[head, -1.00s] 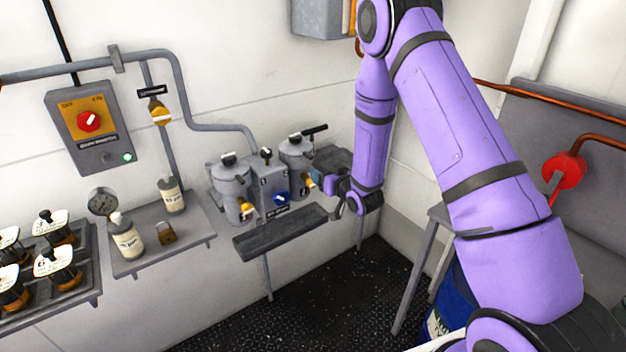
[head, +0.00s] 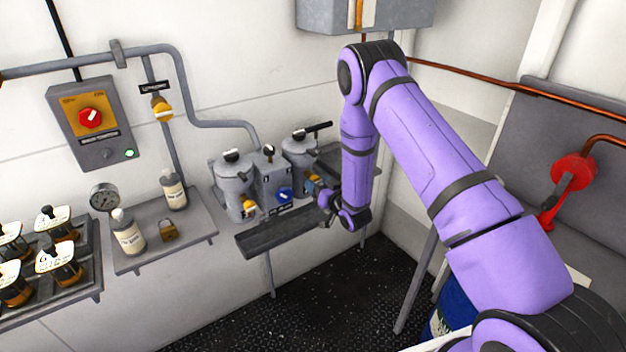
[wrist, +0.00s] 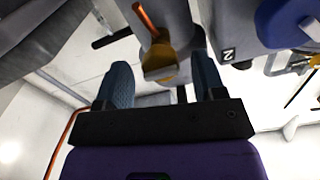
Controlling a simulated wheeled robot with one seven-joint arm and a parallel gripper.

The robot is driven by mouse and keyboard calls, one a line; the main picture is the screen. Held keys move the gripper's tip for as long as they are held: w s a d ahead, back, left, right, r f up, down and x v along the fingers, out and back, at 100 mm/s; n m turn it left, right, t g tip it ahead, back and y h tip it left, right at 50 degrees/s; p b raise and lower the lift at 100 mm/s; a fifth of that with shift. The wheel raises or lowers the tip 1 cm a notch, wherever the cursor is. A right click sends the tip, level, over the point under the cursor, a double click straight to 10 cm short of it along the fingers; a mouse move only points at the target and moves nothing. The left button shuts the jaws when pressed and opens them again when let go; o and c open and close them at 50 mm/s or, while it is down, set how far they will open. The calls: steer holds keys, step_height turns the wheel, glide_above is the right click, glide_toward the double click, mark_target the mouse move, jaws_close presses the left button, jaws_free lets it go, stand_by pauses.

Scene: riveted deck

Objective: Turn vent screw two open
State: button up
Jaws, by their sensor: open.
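Vent screw two appears to be the yellow-orange screw (wrist: 160,62) low on the right grey canister (head: 299,152). In the wrist view it sits between the two blue fingertips of my open gripper (wrist: 159,72), with a visible gap to the left finger and a narrower one to the right. An orange bar crosses just above it. A small plate marked like a 2 (wrist: 228,54) is right of it. In the head view, my gripper (head: 316,185) is in front of the right canister and partly hides the screw. I cannot tell if the fingers touch it.
The left canister (head: 232,178) has its own yellow screw (head: 249,204). A blue knob (head: 285,195) sits on the grey block between the canisters; the wrist view shows it close by (wrist: 285,22). A dark trough (head: 272,238) runs below. A shelf with bottles (head: 127,235) is at left.

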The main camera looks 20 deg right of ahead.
mark_target(318, 183)
steer(key=shift+x, duration=1.85)
steer(key=shift+c, duration=0.4)
steer(key=c, duration=0.8)
steer(key=shift+c, duration=0.2)
